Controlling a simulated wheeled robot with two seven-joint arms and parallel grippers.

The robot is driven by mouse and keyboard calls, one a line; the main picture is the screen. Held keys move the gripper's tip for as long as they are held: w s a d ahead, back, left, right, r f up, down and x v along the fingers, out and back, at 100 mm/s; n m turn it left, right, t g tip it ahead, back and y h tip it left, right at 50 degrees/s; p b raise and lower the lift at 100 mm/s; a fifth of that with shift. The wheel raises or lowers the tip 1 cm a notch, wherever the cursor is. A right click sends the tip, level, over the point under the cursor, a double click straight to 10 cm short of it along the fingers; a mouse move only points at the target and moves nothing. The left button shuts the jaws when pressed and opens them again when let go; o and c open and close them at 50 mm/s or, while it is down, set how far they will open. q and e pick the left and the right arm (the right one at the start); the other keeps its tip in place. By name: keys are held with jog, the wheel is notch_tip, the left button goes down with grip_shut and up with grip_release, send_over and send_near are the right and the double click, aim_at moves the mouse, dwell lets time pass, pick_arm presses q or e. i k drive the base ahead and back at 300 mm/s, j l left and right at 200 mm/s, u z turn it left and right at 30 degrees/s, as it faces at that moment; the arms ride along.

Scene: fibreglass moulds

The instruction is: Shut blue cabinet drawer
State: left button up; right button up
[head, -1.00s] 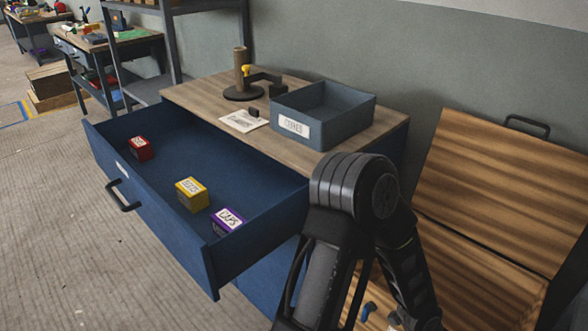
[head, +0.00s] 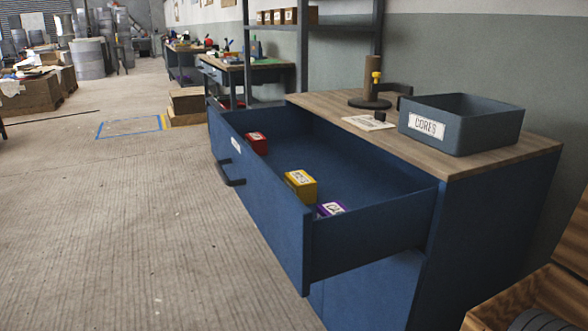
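The blue cabinet (head: 490,235) stands at the right with a wooden top. Its top drawer (head: 375,235) is pulled far out to the left, with a dark bar handle (head: 229,172) on its front. Inside the drawer lie a red box (head: 257,143), a yellow box (head: 300,186) and a purple box (head: 331,209), the last partly hidden by the drawer's side wall. Neither of my grippers shows in the head view.
On the cabinet top stand a grey bin labelled CORES (head: 470,122), a paper card (head: 368,123) and a dark stand with a post (head: 372,85). An open wooden crate (head: 545,297) sits at the lower right. The floor (head: 130,240) left of the drawer is clear.

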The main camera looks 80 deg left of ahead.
aim_at(391, 201)
jog(key=u, duration=0.45)
jog(key=l+u, duration=0.1)
jog(key=u, duration=0.35)
jog(key=k+u, duration=0.1)
jog(key=u, duration=1.25)
jog(key=k+u, duration=0.1)
jog(key=u, duration=0.8)
